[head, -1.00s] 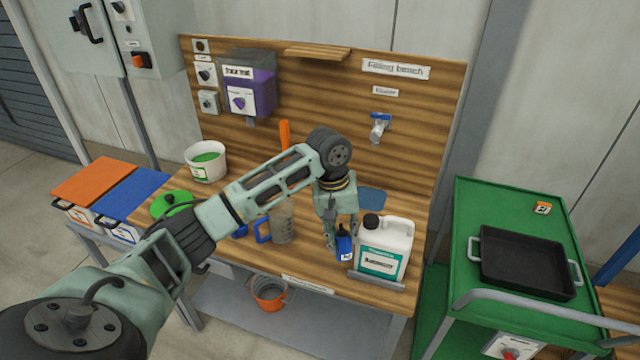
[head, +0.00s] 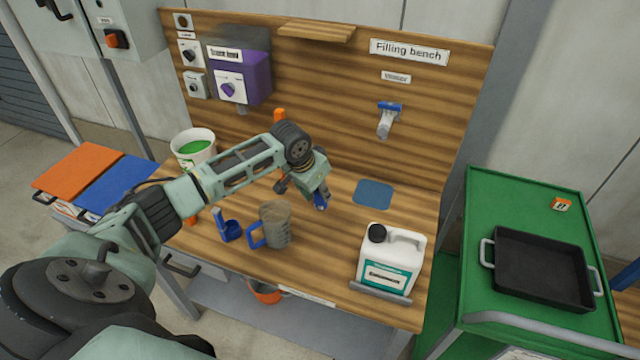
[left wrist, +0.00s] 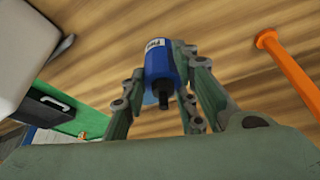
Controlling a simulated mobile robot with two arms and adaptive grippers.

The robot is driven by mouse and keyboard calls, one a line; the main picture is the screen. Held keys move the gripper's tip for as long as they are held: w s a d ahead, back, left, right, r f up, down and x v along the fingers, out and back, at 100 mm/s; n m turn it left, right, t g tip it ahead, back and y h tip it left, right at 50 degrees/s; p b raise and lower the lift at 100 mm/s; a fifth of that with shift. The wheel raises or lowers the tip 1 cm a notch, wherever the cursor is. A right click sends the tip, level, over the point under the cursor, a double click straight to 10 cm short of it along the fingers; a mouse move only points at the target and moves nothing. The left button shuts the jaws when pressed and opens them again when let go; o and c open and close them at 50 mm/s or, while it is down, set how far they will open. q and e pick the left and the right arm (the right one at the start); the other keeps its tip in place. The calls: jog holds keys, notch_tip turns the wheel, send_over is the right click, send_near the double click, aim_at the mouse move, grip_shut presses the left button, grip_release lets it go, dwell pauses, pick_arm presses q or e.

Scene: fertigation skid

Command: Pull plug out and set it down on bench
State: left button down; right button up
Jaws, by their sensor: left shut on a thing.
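My left gripper (head: 319,194) is over the middle of the wooden bench (head: 335,250), between the beaker and the blue square mat. It is shut on a small blue cylinder with a white label and a black tip, which I take as the plug (head: 321,202). In the left wrist view the plug (left wrist: 160,66) sits between the fingers, black tip toward the palm. Most of it is hidden by the gripper in the head view. I cannot tell whether its lower end touches the bench. My right gripper is not in view.
A white jug (head: 392,255) with a black cap stands front right. A beaker (head: 275,224) with a blue handle and a blue scoop (head: 229,232) are left of the gripper. A blue mat (head: 374,194) lies behind right. An orange handle (left wrist: 285,65) is close by.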

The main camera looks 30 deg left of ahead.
aim_at(318, 209)
pick_arm(q)
jog(key=f+b, duration=0.1)
jog(key=s+f+b, duration=0.1)
jog(key=shift+s+d+b, duration=0.1)
jog(key=shift+d+b, duration=0.3)
jog(key=shift+w+a+f+b, duration=0.1)
jog(key=shift+f+b, duration=0.45)
jog(key=shift+f, duration=0.05)
jog(key=shift+w+a+f+b, duration=0.1)
jog(key=shift+f+b, duration=0.4)
jog(key=shift+f, duration=0.1)
notch_tip(318, 209, down, 2)
jog(key=shift+f+b, duration=0.2)
jog(key=shift+b, duration=0.65)
jog(key=shift+f, duration=0.55)
jog(key=c, duration=1.8)
grip_release()
jog(key=o, duration=0.5)
jog(key=shift+d, duration=0.1)
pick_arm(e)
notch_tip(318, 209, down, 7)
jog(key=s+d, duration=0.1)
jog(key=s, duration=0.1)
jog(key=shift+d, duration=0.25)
